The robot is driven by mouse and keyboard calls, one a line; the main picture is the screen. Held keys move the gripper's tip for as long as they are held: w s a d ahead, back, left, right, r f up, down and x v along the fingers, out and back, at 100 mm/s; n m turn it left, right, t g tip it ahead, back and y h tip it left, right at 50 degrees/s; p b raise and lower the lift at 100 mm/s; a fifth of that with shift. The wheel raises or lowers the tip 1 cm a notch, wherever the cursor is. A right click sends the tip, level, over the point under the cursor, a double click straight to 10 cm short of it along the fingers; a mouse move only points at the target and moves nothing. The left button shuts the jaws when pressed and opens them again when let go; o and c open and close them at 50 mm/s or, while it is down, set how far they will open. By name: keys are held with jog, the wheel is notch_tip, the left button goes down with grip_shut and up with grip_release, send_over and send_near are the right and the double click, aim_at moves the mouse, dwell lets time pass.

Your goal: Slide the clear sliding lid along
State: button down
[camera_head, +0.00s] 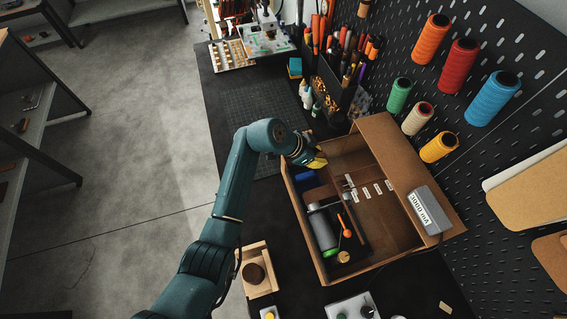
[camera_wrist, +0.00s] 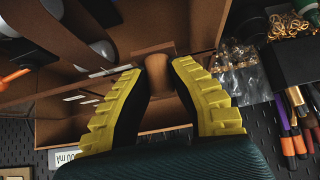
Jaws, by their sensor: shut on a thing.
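My gripper (camera_head: 318,162) is at the box's far left corner in the head view, low over the rim. In the wrist view, my gripper's yellow fingers (camera_wrist: 158,72) are shut on a brown tab (camera_wrist: 158,78) that shows between their tips. I cannot tell whether the tab is part of the lid. The fingers partly hide the box there.
Inside the box are a grey cylinder with a green end (camera_head: 322,232) and an orange-headed tool (camera_head: 346,232). A grey labelled block (camera_head: 428,210) lies on the flap. A rack of tools (camera_head: 340,80) stands behind. A small wooden tray (camera_head: 257,270) sits near the front.

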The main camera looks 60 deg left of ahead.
jog(key=s+a+p, duration=0.1)
jog(key=s+p, duration=0.2)
jog(key=s, duration=0.8)
jog(key=shift+a+p, duration=0.25)
jog(key=shift+p, duration=0.05)
jog(key=c, duration=1)
grip_release()
jog(key=shift+f, duration=0.1)
jog(key=shift+o, duration=0.3)
jog(key=shift+w, duration=0.1)
jog(key=v, duration=1.2)
